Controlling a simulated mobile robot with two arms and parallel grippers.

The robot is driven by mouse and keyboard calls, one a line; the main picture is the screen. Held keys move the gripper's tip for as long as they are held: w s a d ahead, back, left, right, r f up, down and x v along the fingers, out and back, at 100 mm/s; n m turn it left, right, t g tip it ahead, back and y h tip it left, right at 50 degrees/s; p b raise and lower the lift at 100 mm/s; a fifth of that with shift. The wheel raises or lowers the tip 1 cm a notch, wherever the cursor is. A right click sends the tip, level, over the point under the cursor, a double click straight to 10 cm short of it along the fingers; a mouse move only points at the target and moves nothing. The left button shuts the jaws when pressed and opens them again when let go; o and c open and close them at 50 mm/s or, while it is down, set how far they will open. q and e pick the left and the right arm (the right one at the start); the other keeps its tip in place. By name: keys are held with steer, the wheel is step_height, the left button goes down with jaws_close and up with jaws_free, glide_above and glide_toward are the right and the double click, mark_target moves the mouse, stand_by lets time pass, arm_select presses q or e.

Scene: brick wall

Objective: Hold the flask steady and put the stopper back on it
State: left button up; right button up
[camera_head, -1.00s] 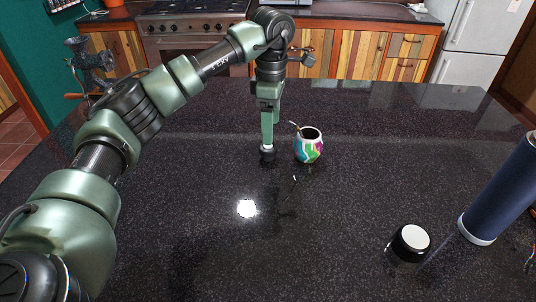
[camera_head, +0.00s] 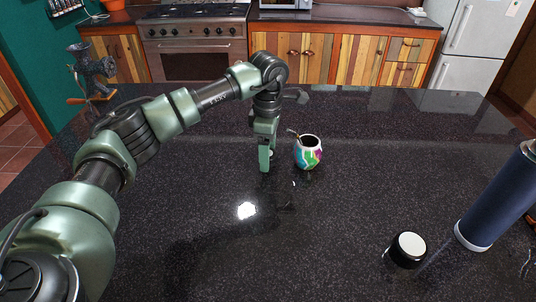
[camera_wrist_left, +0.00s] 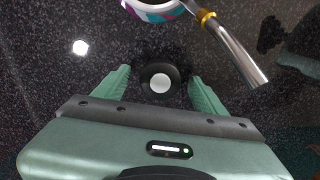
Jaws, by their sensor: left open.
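The flask (camera_head: 490,205), a dark blue cylinder with a white base ring, stands at the right in the head view; its top is cut by the picture edge. My left gripper (camera_head: 265,168) points down at the tabletop with its fingers apart. In the left wrist view a round black stopper (camera_wrist_left: 160,82) with a pale centre sits between the open fingers, with a gap on each side. In the head view the fingers mostly hide it. My right gripper is in neither view.
A colourful gourd cup (camera_head: 309,153) with a metal straw (camera_wrist_left: 235,50) stands close to the right of the left gripper. A short black cap (camera_head: 407,249) with a white top lies left of the flask. The front middle of the dark table (camera_head: 330,230) is clear.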

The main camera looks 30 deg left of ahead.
arm_select(q)
steer(key=shift+f, duration=0.6)
jaws_close()
steer(key=shift+r, duration=0.15)
steer(key=shift+r, duration=0.55)
step_height(320, 180, up, 19)
steer(key=b, duration=0.1)
steer(key=shift+f, duration=0.15)
